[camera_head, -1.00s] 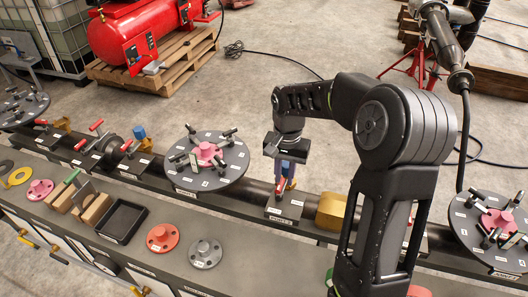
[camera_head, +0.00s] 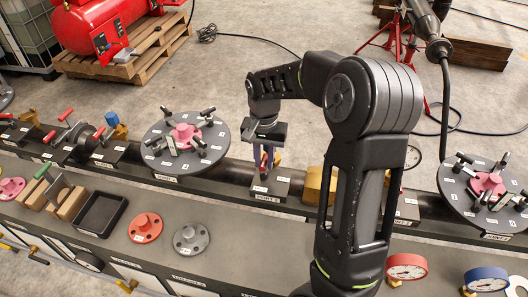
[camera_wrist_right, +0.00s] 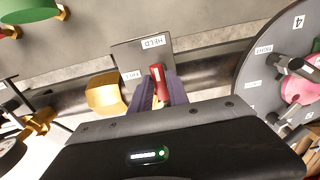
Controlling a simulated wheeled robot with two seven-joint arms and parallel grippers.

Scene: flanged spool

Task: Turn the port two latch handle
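The port two latch handle (camera_head: 264,160) is a small red lever on a dark plate labelled PORT 2 (camera_head: 275,183), on the black pipe. My right gripper (camera_head: 266,157) reaches down to it from above, its two purple-grey fingers on either side of the lever. In the right wrist view the red handle (camera_wrist_right: 158,80) stands between the fingertips (camera_wrist_right: 160,85), with little gap showing; I cannot tell whether they press on it. A plate beyond it, labelled HELD (camera_wrist_right: 150,45), shows there. My left gripper is not in view.
A round spool flange (camera_head: 185,143) with pink hub stands left of the port, and another (camera_head: 485,190) far right. A yellow block (camera_head: 315,184) sits just right of the port. A black tray (camera_head: 100,213) and red and grey flanged parts are on the front bench.

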